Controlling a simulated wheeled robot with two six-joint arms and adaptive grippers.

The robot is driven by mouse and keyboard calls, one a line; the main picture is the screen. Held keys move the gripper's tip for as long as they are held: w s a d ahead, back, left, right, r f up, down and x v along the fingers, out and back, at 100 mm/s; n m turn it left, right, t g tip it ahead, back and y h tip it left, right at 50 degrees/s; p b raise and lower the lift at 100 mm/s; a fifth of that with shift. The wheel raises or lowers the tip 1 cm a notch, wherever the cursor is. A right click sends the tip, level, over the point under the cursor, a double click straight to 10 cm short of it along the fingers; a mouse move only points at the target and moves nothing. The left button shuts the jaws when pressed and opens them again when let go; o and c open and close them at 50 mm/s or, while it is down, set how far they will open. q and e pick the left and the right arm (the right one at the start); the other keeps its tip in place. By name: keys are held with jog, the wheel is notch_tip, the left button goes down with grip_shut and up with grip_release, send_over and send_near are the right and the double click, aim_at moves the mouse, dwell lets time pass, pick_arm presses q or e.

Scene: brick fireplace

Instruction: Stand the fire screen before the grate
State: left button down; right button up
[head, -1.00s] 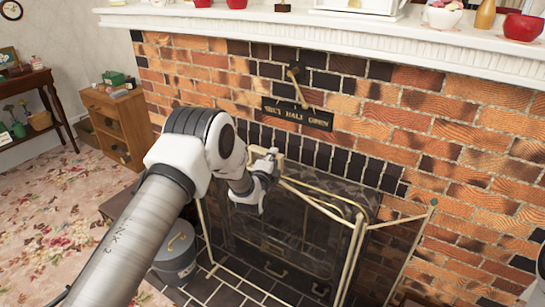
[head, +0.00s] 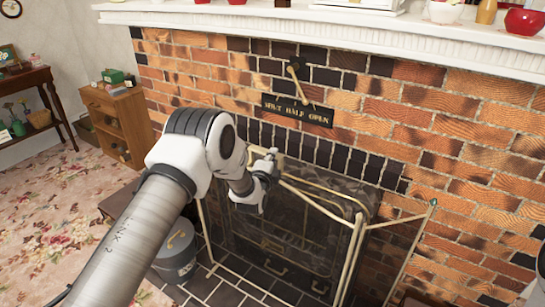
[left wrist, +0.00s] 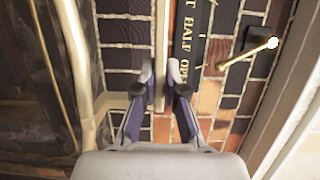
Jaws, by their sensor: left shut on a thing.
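The fire screen (head: 285,243) has dark see-through mesh panels in pale brass-coloured frames with angled side wings. It stands roughly upright in front of the dark grate opening in the head view, and the grate is seen only dimly through the mesh. My left gripper (head: 272,160) is at its top edge. In the left wrist view, the fingers (left wrist: 164,88) are closed on a pale brass bar of the screen (left wrist: 162,45). I cannot tell whether the screen's feet touch the hearth. My right gripper is not in view.
A dark tiled hearth (head: 215,288) lies below, with a grey lidded bucket (head: 176,258) at the left. A "half open" sign (head: 297,110) and a brass lever (head: 298,83) are on the brick wall. The white mantel (head: 330,35) overhangs above. Floral carpet (head: 45,205) is clear at left.

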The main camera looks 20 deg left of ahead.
pick_arm(q)
jog(key=shift+w+r, duration=0.1)
jog(key=shift+w, duration=0.2)
dwell(0.4)
jog(key=c, duration=1.2)
grip_release()
jog(key=shift+s+d+r, duration=0.1)
jog(key=shift+s, duration=0.1)
jog(key=o, duration=0.4)
jog(key=shift+f, duration=0.4)
jog(key=shift+c, duration=0.2)
jog(key=shift+r, duration=0.1)
